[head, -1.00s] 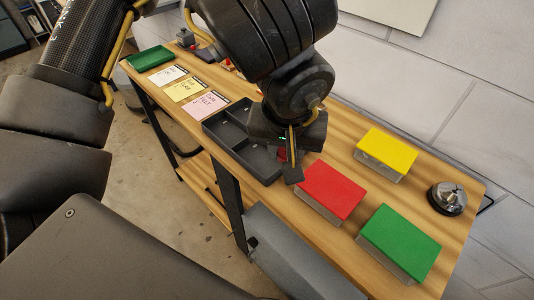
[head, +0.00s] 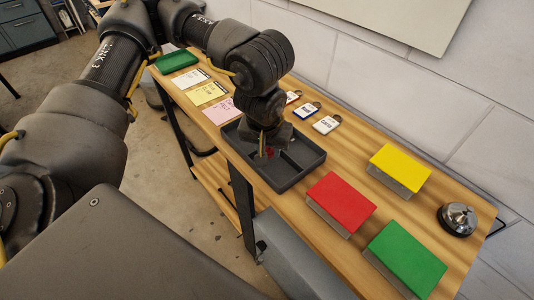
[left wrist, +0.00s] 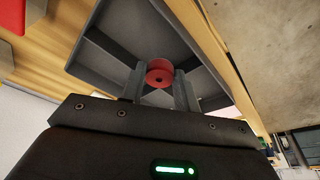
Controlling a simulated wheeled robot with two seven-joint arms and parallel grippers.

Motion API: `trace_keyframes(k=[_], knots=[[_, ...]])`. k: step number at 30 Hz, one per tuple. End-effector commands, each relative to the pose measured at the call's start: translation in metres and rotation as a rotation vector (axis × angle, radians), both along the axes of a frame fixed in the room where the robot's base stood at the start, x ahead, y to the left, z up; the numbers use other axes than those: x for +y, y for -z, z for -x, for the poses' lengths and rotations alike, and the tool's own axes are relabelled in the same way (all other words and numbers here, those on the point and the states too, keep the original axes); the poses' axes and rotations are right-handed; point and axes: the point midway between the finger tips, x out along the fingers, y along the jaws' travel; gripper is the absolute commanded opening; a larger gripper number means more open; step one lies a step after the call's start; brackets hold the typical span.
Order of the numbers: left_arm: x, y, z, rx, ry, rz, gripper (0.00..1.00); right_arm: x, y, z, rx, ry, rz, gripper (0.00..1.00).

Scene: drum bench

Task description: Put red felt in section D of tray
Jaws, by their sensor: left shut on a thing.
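The red felt (left wrist: 159,73) is a small round piece with a hole in its middle. My left gripper (left wrist: 160,92) is shut on it, one finger on each side. In the head view the left gripper (head: 268,150) points down over the dark grey tray (head: 312,163), with a bit of the red felt (head: 269,153) showing at the fingertips. The tray is divided into compartments by low walls, and its walls also show behind the felt in the left wrist view (left wrist: 100,45). No section letters are readable, and the arm hides part of the tray. My right gripper is out of view.
The bench's front edge runs close to the tray.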

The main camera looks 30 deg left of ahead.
Motion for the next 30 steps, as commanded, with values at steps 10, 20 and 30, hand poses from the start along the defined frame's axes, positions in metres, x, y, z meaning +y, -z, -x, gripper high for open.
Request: trace_keyframes(k=[10, 20, 30], knots=[[0.005, 0.027, -0.002, 0.006, -0.002, -0.001, 0.10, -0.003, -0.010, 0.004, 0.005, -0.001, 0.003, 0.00], [0.005, 0.037, -0.003, 0.000, 0.000, -0.001, 0.10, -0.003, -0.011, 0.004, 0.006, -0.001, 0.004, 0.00], [0.005, 0.040, -0.003, 0.000, 0.000, -0.001, 0.40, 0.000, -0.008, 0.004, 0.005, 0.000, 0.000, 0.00]])
